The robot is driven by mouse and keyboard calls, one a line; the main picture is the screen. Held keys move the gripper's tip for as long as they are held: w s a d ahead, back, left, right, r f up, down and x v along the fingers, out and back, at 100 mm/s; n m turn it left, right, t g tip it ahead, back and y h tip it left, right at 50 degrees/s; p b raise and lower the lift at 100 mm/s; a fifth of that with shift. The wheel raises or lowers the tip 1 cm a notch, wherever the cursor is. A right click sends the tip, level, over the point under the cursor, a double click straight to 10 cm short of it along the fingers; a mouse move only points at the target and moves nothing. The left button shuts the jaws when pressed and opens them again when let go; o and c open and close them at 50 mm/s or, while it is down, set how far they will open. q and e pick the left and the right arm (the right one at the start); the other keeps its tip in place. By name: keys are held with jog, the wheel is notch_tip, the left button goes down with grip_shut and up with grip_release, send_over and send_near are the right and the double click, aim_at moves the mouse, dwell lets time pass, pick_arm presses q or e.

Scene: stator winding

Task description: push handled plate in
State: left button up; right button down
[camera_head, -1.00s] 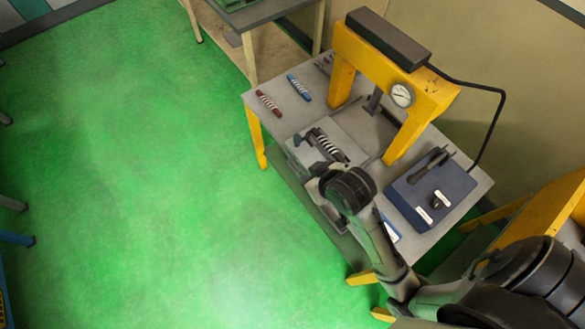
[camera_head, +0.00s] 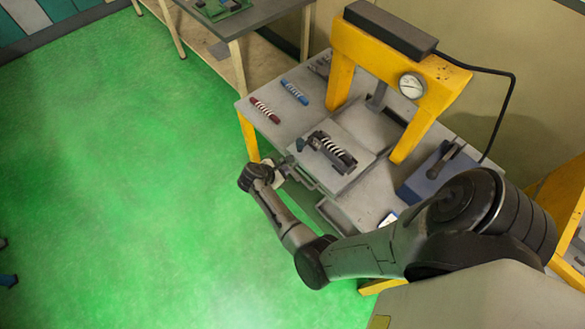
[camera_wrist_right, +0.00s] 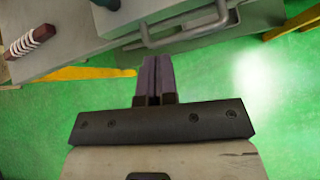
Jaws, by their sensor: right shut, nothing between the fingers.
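The handled plate (camera_head: 322,177) is a light grey slab on the workbench, in front of the yellow press. A dark fixture with a black-and-white striped piece (camera_head: 334,150) lies on it. Its bar handle (camera_head: 302,179) is on the front edge. The handle also shows at the top of the right wrist view (camera_wrist_right: 186,38). My right gripper (camera_head: 284,166) is in front of the plate's edge, near the handle. In the wrist view its fingers (camera_wrist_right: 157,62) are together and empty, with tips just below the handle. I cannot tell whether they touch. My left gripper is out of view.
The yellow press (camera_head: 345,55) with a gauge stands behind the plate. A red striped piece (camera_head: 265,110) and a blue one (camera_head: 294,92) lie at the bench's left. A blue box (camera_head: 435,172) stands at the right. The green floor in front is clear.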

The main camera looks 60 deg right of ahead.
jog(key=n, duration=0.2)
jog(key=b, duration=0.1)
send_near(303, 167)
jog(key=x, duration=0.5)
jog(key=shift+s+f, duration=0.1)
jog(key=shift+s+d+f, duration=0.15)
jog(key=shift+d+f, duration=0.35)
jog(key=shift+f, duration=0.05)
jog(key=shift+d, duration=0.15)
